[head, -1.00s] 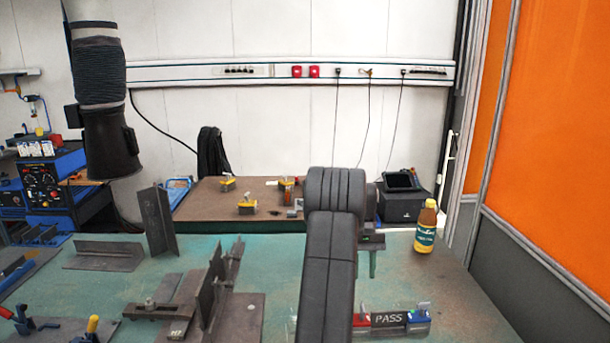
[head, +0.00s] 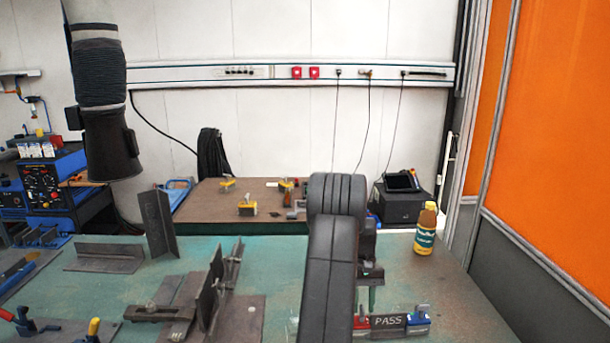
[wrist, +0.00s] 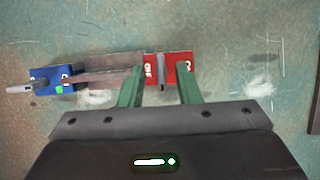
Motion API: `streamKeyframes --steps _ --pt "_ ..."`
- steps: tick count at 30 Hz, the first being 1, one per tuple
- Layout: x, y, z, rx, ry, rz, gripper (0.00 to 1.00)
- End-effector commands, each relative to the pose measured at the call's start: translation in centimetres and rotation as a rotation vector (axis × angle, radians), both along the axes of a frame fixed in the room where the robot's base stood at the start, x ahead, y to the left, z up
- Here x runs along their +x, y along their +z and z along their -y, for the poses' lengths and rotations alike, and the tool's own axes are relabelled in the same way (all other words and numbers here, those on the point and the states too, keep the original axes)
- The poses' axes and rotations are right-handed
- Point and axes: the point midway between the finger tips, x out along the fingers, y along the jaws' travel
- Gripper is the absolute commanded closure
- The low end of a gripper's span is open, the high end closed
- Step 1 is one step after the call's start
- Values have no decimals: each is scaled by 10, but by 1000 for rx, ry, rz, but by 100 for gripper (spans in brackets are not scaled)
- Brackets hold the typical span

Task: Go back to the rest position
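My gripper (wrist: 161,74) has two green fingers spread apart with nothing held between them. In the wrist view they are over the red block (wrist: 183,68) at one end of the plate assembly. The head view shows part of my gripper low beside my arm, which hides much of it. The assembly also has a dark plate marked PASS (head: 388,321) and a blue block (head: 418,320) at its other end. It lies on the green table. I cannot tell whether the fingertips touch the red block.
A bottle (head: 426,230) stands at the right of the green table (head: 290,255). Steel angles and a clamped fixture (head: 210,300) occupy its left half. A fume extraction hose (head: 108,140) hangs at the left. A brown table (head: 200,205) stands behind.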

Motion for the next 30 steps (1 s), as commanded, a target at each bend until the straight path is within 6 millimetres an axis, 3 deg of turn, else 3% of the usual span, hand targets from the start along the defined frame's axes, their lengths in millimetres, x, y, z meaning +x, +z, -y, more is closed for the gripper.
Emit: streamKeyframes --steps 19,30 --pt "-4 -5 -5 -4 681 5 69" --pt "-4 -4 -5 -5 854 8 69"
